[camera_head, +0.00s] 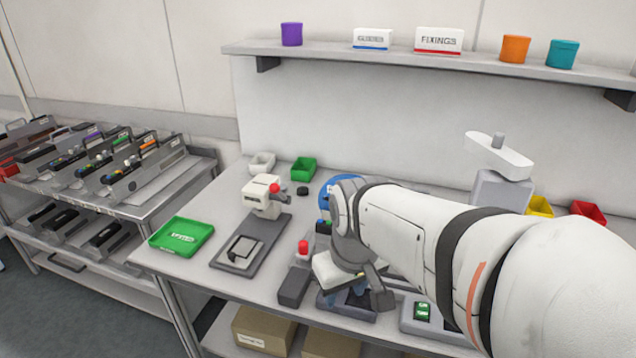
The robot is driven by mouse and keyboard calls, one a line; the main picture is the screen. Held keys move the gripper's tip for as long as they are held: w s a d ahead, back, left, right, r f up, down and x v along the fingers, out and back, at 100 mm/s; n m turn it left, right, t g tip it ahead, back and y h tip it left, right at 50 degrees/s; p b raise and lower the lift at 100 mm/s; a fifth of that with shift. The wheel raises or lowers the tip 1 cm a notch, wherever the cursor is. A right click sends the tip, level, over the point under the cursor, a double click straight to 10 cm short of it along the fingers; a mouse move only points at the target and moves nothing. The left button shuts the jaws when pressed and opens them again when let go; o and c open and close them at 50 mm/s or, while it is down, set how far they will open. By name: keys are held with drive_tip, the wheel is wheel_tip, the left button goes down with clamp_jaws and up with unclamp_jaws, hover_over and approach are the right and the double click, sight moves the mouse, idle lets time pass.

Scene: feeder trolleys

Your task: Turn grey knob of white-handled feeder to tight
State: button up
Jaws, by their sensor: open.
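Several feeders (120,168) stand in a slanted row on the trolley at the left. Small purple, green and orange parts show on them. I cannot tell for certain which one has the white handle, and a grey knob is too small to make out. My gripper (352,283) is over the front of the workbench, right of the trolley and well apart from the feeders. It is open, points down, and is partly hidden by my own white arm. I see nothing held in it.
The workbench (228,212) carries a green tray (181,236), a small white press-like device (262,196) and a green bin (303,168). A blue round item (338,184) is partly behind my arm. A wall shelf (400,57) holds cups and boxes. Floor shows at lower left.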

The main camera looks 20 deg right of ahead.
drive_tip(key=w+d+r+n+p, duration=0.1)
drive_tip(key=w+d+r+n, duration=0.1)
drive_tip(key=w+d+n, duration=0.2)
drive_tip(key=w+d+r+n+g+p, duration=0.1)
drive_tip(key=w+d+r+n+p, duration=0.1)
drive_tip(key=w+d+n, duration=0.2)
drive_tip(key=w+d+r+n+g+p, duration=0.1)
drive_tip(key=w+d+n, duration=0.3)
drive_tip(key=w, duration=0.4)
drive_tip(key=shift+w+d+r, duration=0.2)
drive_tip(key=shift+d+r, duration=0.1)
drive_tip(key=shift+r, duration=0.15)
drive_tip(key=shift+w+d+r, duration=0.2)
drive_tip(key=shift+d+r, duration=0.05)
drive_tip(key=shift+r, duration=0.15)
drive_tip(key=shift+w+d+f, duration=0.1)
drive_tip(key=shift+d+f, duration=0.05)
wheel_tip(320, 180, down, 8)
drive_tip(key=shift+r+p, duration=0.25)
drive_tip(key=shift+p, duration=0.15)
drive_tip(key=shift+c, duration=0.5)
clamp_jaws()
